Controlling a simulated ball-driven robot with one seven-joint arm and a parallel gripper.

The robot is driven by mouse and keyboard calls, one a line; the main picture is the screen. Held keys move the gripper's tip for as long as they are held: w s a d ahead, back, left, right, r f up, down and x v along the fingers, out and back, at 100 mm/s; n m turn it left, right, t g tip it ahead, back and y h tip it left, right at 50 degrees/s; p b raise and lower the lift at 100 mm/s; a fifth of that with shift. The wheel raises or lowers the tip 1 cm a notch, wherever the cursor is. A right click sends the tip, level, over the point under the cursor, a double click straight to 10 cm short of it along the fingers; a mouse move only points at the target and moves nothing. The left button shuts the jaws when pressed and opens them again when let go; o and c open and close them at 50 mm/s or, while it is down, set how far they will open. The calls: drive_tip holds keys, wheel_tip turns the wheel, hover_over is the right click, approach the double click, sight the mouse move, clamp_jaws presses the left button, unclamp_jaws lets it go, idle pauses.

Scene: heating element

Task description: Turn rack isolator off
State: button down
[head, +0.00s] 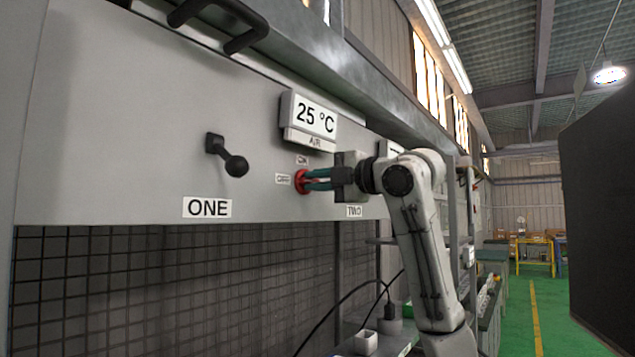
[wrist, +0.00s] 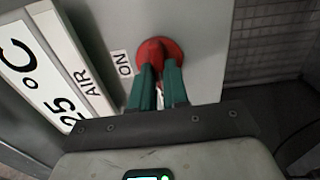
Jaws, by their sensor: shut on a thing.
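The rack isolator is a red rotary knob (head: 301,181) on the grey panel, with an ON label above it and an OFF label to its left. My gripper (head: 308,180) reaches it from the right, with its green fingers shut on the knob. In the wrist view, the red knob (wrist: 158,52) sits between the tips of the green fingers (wrist: 158,72). The ON label (wrist: 121,64) shows beside it. The knob's handle is partly hidden by the fingers, so I cannot tell its exact angle.
A black lever with a ball end (head: 235,165) sticks out left of the knob, above the ONE label (head: 207,208). A 25 °C display (head: 314,117) juts out above the knob. A dark mesh (head: 170,290) lies below the panel. A dark panel (head: 600,220) stands at the right.

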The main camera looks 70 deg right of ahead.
drive_tip(key=shift+f, duration=0.1)
drive_tip(key=c, duration=1.1)
unclamp_jaws()
drive_tip(key=shift+s, duration=0.1)
drive_tip(key=b+v, duration=0.3)
drive_tip(key=v, duration=0.7)
drive_tip(key=shift+s, duration=0.35)
